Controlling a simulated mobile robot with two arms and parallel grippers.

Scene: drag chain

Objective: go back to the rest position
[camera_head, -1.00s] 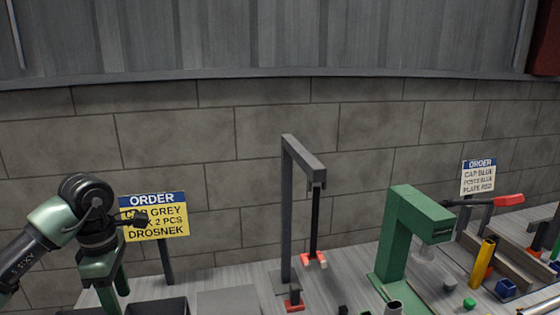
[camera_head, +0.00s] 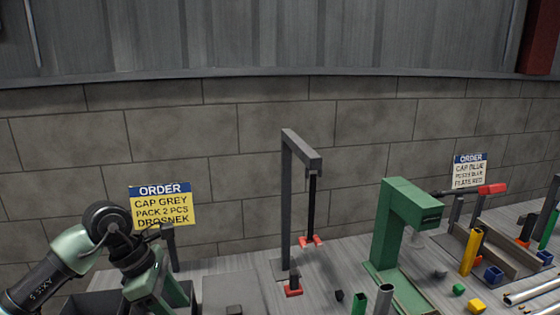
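My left arm comes in at the lower left. Its green gripper (camera_head: 163,292) hangs in front of the dark bins, pointing down. Its fingertips are near the bottom edge of the picture, so I cannot tell whether they are apart or what is between them. My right arm and gripper are not in view.
A yellow order sign (camera_head: 162,205) stands behind my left gripper. A grey hanging stand (camera_head: 287,215) is mid-bench, and a green press (camera_head: 387,235) stands right of it. A white order sign (camera_head: 469,171), a blue block (camera_head: 493,275) and a yellow post (camera_head: 470,252) are at the right.

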